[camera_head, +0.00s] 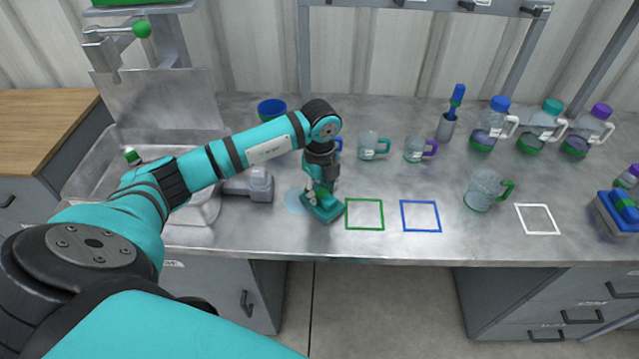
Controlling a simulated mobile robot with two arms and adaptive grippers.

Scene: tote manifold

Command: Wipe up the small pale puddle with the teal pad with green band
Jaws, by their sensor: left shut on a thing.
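The small pale puddle (294,201) is a light blue patch on the steel counter, left of the green square outline. The teal pad (325,211) lies at the counter surface on the puddle's right side, and it hides part of that side. My left gripper (321,193) points down and is shut on the pad from above. The gripper hides part of the pad, and I cannot make out the green band clearly. My right gripper is not in view.
A green square (364,229), a blue square (421,230) and a white square (537,219) are marked on the counter (330,248). A grey block-shaped object (262,185) and the sink lie left of the puddle.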

